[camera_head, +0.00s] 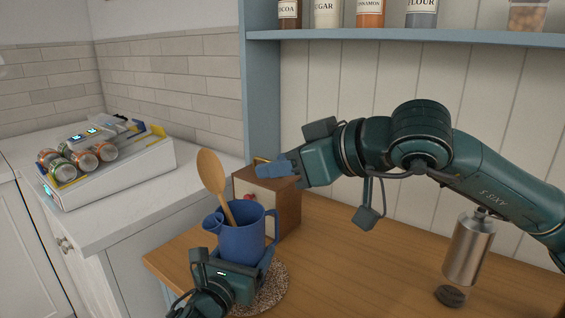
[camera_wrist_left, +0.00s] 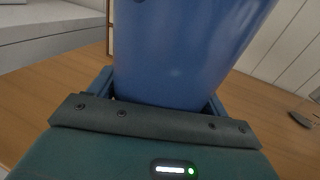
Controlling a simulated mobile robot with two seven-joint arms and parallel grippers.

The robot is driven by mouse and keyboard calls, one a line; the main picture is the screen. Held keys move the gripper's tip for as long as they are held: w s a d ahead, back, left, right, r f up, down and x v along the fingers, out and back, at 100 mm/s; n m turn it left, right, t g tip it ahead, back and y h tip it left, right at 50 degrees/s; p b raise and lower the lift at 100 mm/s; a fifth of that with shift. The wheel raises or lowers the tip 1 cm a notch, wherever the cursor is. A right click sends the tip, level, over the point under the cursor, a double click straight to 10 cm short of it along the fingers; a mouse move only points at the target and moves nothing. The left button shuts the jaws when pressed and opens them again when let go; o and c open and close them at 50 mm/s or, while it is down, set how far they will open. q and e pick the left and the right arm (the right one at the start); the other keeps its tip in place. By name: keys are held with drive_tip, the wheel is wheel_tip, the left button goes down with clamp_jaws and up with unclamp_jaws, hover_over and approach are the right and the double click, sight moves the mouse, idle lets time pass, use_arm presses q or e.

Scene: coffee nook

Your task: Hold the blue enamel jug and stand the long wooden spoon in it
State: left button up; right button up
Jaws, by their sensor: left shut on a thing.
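The blue enamel jug (camera_head: 240,246) is at the left part of the wooden counter, over a round speckled mat (camera_head: 268,291). My left gripper (camera_head: 236,267) is shut around its lower body; the jug fills the left wrist view (camera_wrist_left: 185,45) between the fingers. The jug's base is hidden, so I cannot tell whether it touches the mat. The long wooden spoon (camera_head: 213,174) stands in the jug, bowl up, leaning left, its lower end hidden inside. My right gripper (camera_head: 277,168) is right of and behind the spoon, apart from it. I cannot make out its jaw gap.
A wooden box with a pale front (camera_head: 287,205) stands close behind the jug. A metal cylinder (camera_head: 469,248) and a dark round piece (camera_head: 450,296) are at the right. A can rack (camera_head: 118,170) stands on the white counter. A blue shelf (camera_head: 420,39) with jars runs above.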

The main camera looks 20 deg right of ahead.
use_arm(q)
drive_tip(key=o, duration=1.1)
drive_tip(key=shift+o, duration=0.2)
